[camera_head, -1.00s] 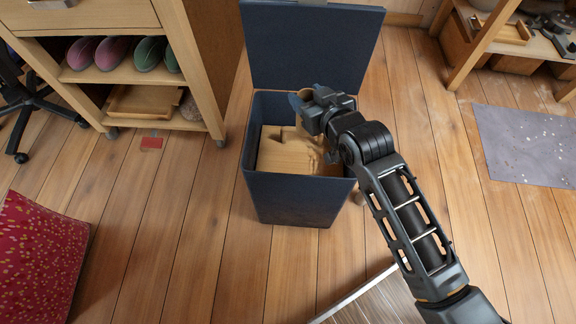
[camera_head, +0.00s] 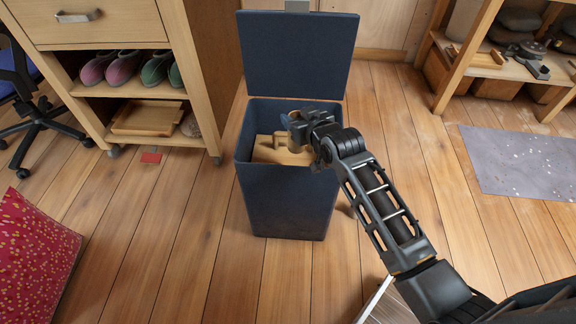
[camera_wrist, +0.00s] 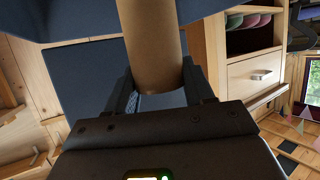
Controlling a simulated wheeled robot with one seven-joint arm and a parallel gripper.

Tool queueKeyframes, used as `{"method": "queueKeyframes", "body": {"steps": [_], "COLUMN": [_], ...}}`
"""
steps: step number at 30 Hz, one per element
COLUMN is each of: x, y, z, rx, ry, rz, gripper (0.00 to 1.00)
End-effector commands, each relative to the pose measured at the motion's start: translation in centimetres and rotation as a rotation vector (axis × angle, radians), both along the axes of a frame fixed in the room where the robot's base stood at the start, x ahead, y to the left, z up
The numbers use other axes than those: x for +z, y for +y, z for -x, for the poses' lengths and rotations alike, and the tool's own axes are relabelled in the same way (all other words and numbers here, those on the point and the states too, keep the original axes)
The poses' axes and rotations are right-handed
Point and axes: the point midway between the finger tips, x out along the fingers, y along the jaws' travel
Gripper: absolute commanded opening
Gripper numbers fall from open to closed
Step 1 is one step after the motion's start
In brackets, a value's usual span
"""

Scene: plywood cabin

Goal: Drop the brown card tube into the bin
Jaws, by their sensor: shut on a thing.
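The brown card tube (camera_wrist: 152,45) is between my gripper's fingers in the wrist view, reaching up out of the top of the picture. The bin (camera_head: 288,205) is a tall dark blue box standing on the floor, its lid (camera_head: 298,55) raised at the back. My gripper (camera_head: 293,124) is over the right part of the bin's opening in the head view, shut on the tube. The tube is mostly hidden by my gripper in the head view. How high it is above the rim is hard to tell.
Tan contents (camera_head: 272,152) show inside the bin. A wooden cabinet (camera_head: 120,75) with slippers and a tray stands to the left. A red speckled cushion (camera_head: 32,255) is at the lower left. A grey mat (camera_head: 520,160) and a wooden shelf (camera_head: 490,65) are at the right.

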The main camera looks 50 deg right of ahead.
Motion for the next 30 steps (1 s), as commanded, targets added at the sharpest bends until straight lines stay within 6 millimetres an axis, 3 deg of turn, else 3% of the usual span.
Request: {"method": "queueKeyframes", "body": {"steps": [1,7,18,19,27,30], "x": [-1.3,-3.3,-3.6,-3.6,-3.6,-3.6], "y": [0.0,0.0,0.0,0.0,0.0,0.0], "z": [0.0,0.0,0.0,0.0,0.0,0.0], "rx": [0.0,0.0,0.0,0.0,0.0,0.0], "ry": [0.0,0.0,0.0,0.0,0.0,0.0], "rz": [0.0,0.0,0.0,0.0,0.0,0.0], "gripper": [0.08,0.08,0.08,0.54,0.8,0.82]}}
